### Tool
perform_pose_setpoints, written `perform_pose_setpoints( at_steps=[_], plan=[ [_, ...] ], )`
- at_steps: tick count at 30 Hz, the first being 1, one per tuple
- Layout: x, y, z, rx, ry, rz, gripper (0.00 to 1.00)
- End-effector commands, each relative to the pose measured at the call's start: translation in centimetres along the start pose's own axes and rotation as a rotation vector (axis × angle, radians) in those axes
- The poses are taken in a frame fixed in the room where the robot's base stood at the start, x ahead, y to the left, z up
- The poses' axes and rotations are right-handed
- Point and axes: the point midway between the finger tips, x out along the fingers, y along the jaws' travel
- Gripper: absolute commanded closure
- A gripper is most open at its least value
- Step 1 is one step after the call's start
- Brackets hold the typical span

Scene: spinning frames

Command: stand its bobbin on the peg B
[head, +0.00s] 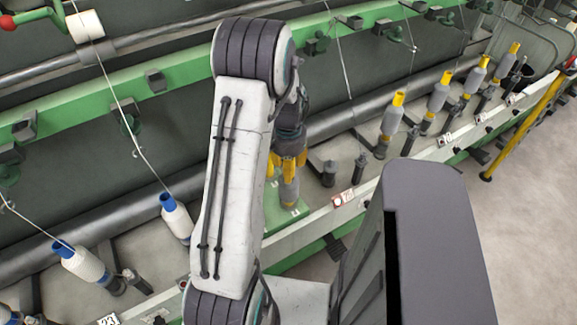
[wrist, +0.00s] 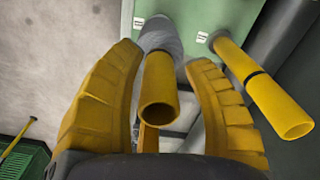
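My gripper (wrist: 162,58) is open, with its two yellow fingers on either side of a bobbin (wrist: 158,100) that has a yellow tube and grey yarn. In the wrist view narrow gaps show between the fingers and the tube. In the head view my gripper (head: 287,165) points down over the bobbin (head: 289,193), which stands on a green plate (head: 272,214). A second yellow tube with a black band (wrist: 265,88) stands to the right in the wrist view. White labels (wrist: 202,37) lie on the plate, too small to read. I cannot tell which peg is B.
A row of bobbins on the machine rail runs back right, the nearest yellow-topped one (head: 393,118) beyond bare dark pegs (head: 360,168). Blue-topped white bobbins (head: 84,263) stand left. A yellow rail (head: 525,120) stands right over clear floor. Threads hang overhead.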

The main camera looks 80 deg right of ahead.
Motion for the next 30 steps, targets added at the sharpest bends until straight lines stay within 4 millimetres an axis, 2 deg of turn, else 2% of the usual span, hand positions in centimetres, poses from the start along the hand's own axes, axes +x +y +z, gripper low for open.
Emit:
perform_pose_setpoints(
  at_steps=[8,13,30],
  plan=[
    [0.0,0.0,0.0,0.000,-0.001,0.000,0.49],
    [-1.0,0.0,-0.1,0.000,0.003,-0.001,0.49],
    [-9.8,0.0,-0.1,0.000,0.003,-0.001,0.49]
  ],
)
